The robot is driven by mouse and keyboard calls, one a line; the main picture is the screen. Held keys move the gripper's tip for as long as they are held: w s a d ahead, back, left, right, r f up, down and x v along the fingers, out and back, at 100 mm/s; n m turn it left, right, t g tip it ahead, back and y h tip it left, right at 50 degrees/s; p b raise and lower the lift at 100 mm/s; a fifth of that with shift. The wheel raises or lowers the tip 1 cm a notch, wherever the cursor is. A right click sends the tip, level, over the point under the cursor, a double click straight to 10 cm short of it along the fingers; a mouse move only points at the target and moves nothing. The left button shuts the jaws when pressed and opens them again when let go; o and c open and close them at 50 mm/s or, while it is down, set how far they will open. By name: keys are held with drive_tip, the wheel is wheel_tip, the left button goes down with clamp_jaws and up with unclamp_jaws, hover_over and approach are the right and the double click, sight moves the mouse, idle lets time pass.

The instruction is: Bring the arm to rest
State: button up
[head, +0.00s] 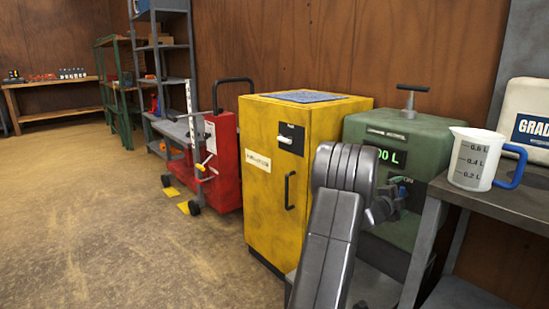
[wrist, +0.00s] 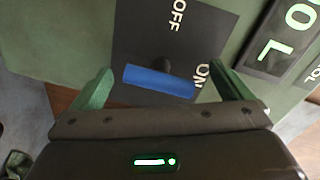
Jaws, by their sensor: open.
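My arm reaches up in front of the green dispenser (head: 405,140), which has a lit display and a T-handle on top. My gripper (head: 400,190) is close to the dispenser's front, partly hidden by my wrist. In the wrist view my gripper (wrist: 163,70) is open, its two green fingers apart. A blue lever (wrist: 158,81) on a dark plate marked OFF and ON lies between the fingers, with visible gaps to both. Nothing is held.
A measuring jug (head: 474,160) with a blue handle stands on the grey bench (head: 500,195) at right. A yellow cabinet (head: 265,200) stands left of the dispenser, then a red wheeled machine (head: 226,160). The floor (head: 110,220) at left is clear.

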drive_tip(key=n+p, duration=0.3)
drive_tip(key=shift+r+n+h, duration=0.1)
drive_tip(key=shift+n+h, duration=0.2)
drive_tip(key=n+p, duration=0.2)
drive_tip(key=n, duration=0.1)
drive_tip(key=shift+n+g, duration=0.3)
drive_tip(key=n+p, duration=0.3)
drive_tip(key=n, duration=0.1)
drive_tip(key=shift+n+p, duration=0.3)
drive_tip(key=shift+p, duration=0.05)
drive_tip(key=shift+f+n+h+p, duration=0.15)
drive_tip(key=shift+n+p, duration=0.3)
drive_tip(key=shift+n, duration=0.35)
drive_tip(key=shift+f+n+h+p, duration=0.15)
drive_tip(key=shift+n+p, duration=0.25)
drive_tip(key=shift+n, duration=0.4)
drive_tip(key=shift+r, duration=0.1)
